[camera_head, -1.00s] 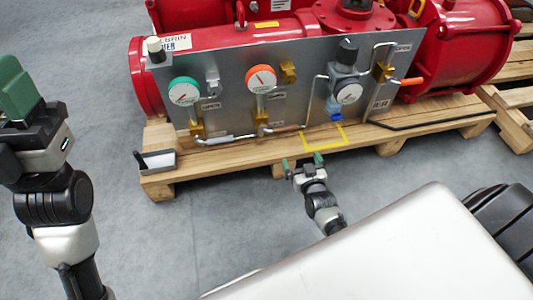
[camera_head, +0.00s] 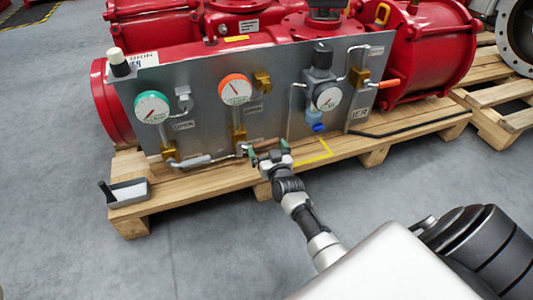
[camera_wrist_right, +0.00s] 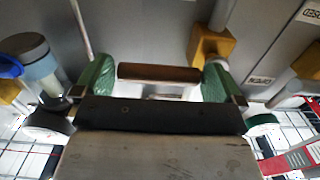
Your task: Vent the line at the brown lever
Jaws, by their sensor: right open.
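The brown lever (camera_head: 265,143) sits low on the grey panel, right of the brass valve under the orange-rimmed gauge. My right gripper (camera_head: 268,154) is just in front of it, with green fingertips spread. In the right wrist view the brown lever (camera_wrist_right: 158,73) lies crosswise between the two open green fingertips (camera_wrist_right: 157,82), with a gap visible near its left end; its right end is close to the right fingertip. I cannot tell whether they touch. My left gripper is out of view.
The panel (camera_head: 205,130) stands on a wooden pallet (camera_head: 215,178) before red actuator bodies. A grey-handled lever (camera_head: 195,162) is to the left, an orange-handled one (camera_head: 389,83) to the right. A blue-knobbed regulator (camera_head: 319,127) is nearby. A small tray (camera_head: 130,192) sits at the pallet's left end.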

